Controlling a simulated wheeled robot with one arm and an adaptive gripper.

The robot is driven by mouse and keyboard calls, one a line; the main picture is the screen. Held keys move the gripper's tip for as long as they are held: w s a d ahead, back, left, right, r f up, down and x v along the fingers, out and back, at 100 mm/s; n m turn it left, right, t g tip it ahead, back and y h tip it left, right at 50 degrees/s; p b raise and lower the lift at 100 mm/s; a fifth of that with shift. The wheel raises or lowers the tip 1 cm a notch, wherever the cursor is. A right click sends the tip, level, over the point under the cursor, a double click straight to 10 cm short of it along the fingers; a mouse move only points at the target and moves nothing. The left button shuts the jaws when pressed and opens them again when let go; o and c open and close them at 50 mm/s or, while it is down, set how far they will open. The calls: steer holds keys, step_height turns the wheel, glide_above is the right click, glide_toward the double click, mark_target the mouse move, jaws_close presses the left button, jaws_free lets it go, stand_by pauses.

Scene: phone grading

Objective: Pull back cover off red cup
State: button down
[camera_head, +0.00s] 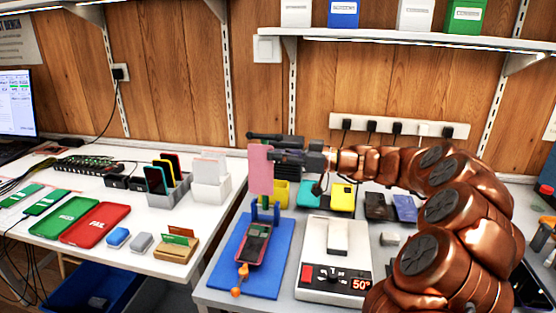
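A pink flat panel (261,169), which looks like the back cover, stands upright above the blue mat. My gripper (268,146) reaches it from the right. One dark finger passes along the panel's top edge, and the other dark part meets its right side. I cannot tell whether the fingers are clamped on it. The phone (254,243) lies tilted on the blue mat (226,272), below the panel, with a blue bracket (265,209) behind it. No red cup is clearly visible; it may be hidden behind the panel or gripper.
A white heater box (335,262) reading 50° stands right of the mat. Yellow, teal and dark items (342,197) stand behind it. The left table holds green and red trays (95,224), phones in a rack (166,178) and white boxes (210,180). A shelf (420,39) hangs above.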

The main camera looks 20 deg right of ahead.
steer(key=shift+s+a+r+b, duration=0.25)
steer(key=shift+s+r, duration=0.1)
steer(key=shift+r, duration=0.25)
steer(key=shift+s+a+r+b, duration=0.25)
steer(key=shift+s+r, duration=0.1)
steer(key=shift+r, duration=0.2)
